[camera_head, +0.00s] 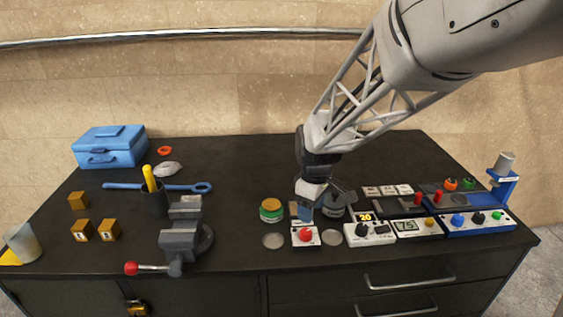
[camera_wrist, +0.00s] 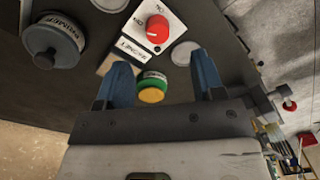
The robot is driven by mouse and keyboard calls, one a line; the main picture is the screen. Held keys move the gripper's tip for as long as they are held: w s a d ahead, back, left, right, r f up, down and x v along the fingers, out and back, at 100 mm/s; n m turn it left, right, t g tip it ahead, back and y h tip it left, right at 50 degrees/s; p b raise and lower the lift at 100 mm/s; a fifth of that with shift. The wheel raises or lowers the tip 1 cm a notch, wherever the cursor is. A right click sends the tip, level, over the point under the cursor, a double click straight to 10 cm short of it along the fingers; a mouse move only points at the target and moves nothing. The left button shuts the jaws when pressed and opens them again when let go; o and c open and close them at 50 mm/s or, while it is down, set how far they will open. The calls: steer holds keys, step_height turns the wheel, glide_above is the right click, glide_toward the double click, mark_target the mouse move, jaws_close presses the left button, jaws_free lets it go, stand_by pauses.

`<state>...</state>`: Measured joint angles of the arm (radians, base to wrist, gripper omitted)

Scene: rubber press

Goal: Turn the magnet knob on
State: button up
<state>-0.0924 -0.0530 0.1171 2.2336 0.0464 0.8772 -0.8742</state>
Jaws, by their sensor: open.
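A red knob (camera_head: 305,234) sits on a small white box (camera_head: 300,243) near the front edge of the bench. In the wrist view the red knob (camera_wrist: 158,29) shows on its white box with on/off lettering, and a MAGNET label (camera_wrist: 130,48) lies at the box's edge. My gripper (camera_head: 307,207) is above the bench just behind the knob. In the wrist view its two blue fingers (camera_wrist: 161,64) are spread apart with nothing held. The knob lies beyond the fingertips, not touched by them.
A green and yellow jar (camera_head: 271,211) stands left of my gripper, and a dark PRIMER pot (camera_wrist: 54,42) on its other side. Flat metal discs (camera_head: 273,241) flank the knob box. A white timer box (camera_head: 369,234) is right. A vise (camera_head: 182,240) stands left.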

mark_target(307, 231)
steer(key=shift+w+a+f, duration=0.2)
steer(key=shift+w+f, duration=0.3)
steer(key=shift+w, duration=0.05)
steer(key=shift+s+a+f, duration=0.1)
steer(key=shift+f, duration=1.85)
steer(key=shift+s+f, duration=0.1)
steer(key=shift+f, duration=1.85)
steer(key=c, duration=0.9)
